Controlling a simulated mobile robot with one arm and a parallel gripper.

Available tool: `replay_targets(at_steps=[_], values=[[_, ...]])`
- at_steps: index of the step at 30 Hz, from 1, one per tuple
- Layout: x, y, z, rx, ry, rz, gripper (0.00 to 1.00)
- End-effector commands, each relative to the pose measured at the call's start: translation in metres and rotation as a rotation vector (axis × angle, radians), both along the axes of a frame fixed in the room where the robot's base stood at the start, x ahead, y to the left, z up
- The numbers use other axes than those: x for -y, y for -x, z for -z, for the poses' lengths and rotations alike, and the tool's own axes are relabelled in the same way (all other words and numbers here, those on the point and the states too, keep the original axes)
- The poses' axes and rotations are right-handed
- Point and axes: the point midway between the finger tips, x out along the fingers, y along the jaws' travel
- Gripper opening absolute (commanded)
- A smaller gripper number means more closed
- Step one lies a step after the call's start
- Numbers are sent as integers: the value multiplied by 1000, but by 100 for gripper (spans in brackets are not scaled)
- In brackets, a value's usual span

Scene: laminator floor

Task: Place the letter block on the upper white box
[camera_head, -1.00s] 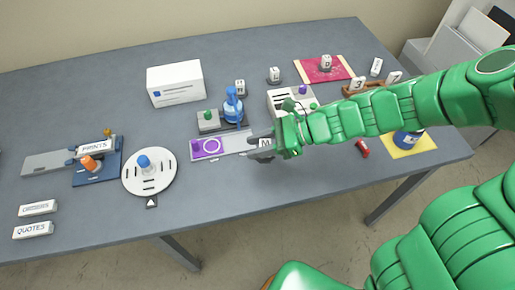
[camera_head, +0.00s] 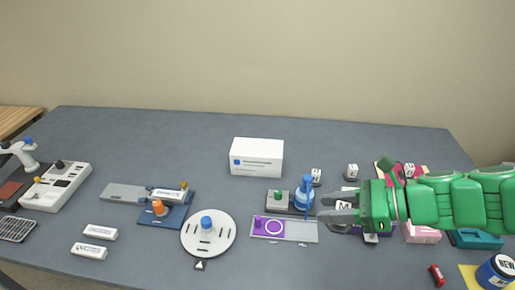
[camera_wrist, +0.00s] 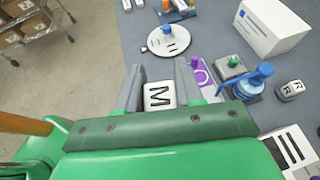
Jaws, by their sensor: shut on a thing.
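The letter block (camera_head: 343,205) is white with a black M on its face. My gripper (camera_head: 337,208) is shut on it, with a grey finger on each side. In the wrist view the block (camera_wrist: 160,95) sits between the two fingers of my gripper (camera_wrist: 159,78), its M facing the camera. The white box (camera_head: 257,160), with a blue mark and printed lines on its front, stands at the back of the table, left of my gripper. It also shows at the upper right of the wrist view (camera_wrist: 272,27). Its visible top is bare.
A blue pump bottle (camera_head: 304,195) and a grey block with a green knob (camera_head: 278,199) stand between my gripper and the white box. A purple-and-grey strip (camera_head: 285,229) and a round white disc (camera_head: 208,238) lie nearer the front. The table behind the box is clear.

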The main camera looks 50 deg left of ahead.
Motion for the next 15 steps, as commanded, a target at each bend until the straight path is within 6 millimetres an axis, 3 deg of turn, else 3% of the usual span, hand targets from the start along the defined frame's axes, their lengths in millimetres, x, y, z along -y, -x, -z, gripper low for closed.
replay_targets(at_steps=[12,15], values=[[0,0,-53,4,0,0,0],[-8,-6,-53,0,3,8,0]])
